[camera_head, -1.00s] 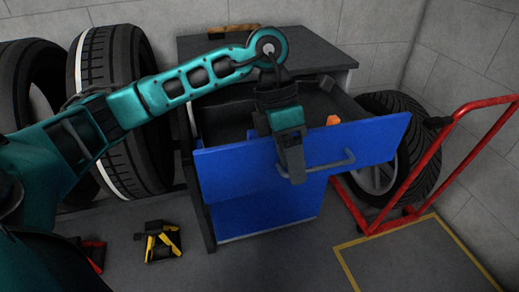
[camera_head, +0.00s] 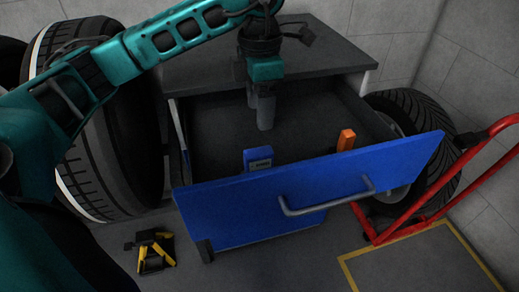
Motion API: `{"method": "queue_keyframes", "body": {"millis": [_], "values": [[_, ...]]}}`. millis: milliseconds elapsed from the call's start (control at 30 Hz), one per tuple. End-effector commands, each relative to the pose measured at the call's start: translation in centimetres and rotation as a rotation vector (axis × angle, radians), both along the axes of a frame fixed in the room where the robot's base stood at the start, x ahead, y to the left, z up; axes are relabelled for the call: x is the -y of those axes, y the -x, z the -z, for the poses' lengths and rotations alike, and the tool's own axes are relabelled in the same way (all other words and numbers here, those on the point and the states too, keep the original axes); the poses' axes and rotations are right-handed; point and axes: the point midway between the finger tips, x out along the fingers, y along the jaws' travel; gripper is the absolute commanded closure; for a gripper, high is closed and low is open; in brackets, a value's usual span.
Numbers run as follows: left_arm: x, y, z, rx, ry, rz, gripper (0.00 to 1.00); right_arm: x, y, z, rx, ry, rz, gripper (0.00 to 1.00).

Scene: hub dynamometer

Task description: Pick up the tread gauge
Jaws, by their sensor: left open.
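A small blue device with a grey label or display (camera_head: 258,159), which looks like the tread gauge, stands inside the open drawer (camera_head: 310,197) just behind its blue front panel. Its lower part is hidden by that panel. My left gripper (camera_head: 264,118) points down over the drawer's dark interior, behind the blue device and apart from it. It is open and empty, with its fingers seen nearly edge-on. My right gripper is not in view.
An orange item (camera_head: 346,140) stands at the drawer's right front. The cabinet's dark top (camera_head: 335,45) lies behind. Tyres stand left (camera_head: 115,140) and right (camera_head: 440,125). A red trolley frame (camera_head: 430,185) is at the right. A yellow-black item (camera_head: 155,250) lies on the floor.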

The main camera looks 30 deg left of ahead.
Motion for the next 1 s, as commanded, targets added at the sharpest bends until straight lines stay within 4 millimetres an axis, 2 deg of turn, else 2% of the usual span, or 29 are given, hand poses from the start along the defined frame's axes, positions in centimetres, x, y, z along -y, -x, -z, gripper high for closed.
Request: {"method": "queue_keyframes", "body": {"millis": [133,400,733,1000], "values": [[0.0,0.1,1.2,-0.003,0.0,0.0,0.38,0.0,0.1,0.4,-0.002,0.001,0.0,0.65],[0.0,0.1,6.2,-0.004,0.0,0.0,0.38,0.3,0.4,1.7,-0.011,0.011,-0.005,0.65],[0.0,0.2,8.6,-0.001,0.0,0.0,0.38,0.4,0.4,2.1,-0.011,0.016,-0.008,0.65],[-0.1,0.5,12.5,-0.003,0.0,-0.001,0.38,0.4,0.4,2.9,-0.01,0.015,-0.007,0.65]]}}
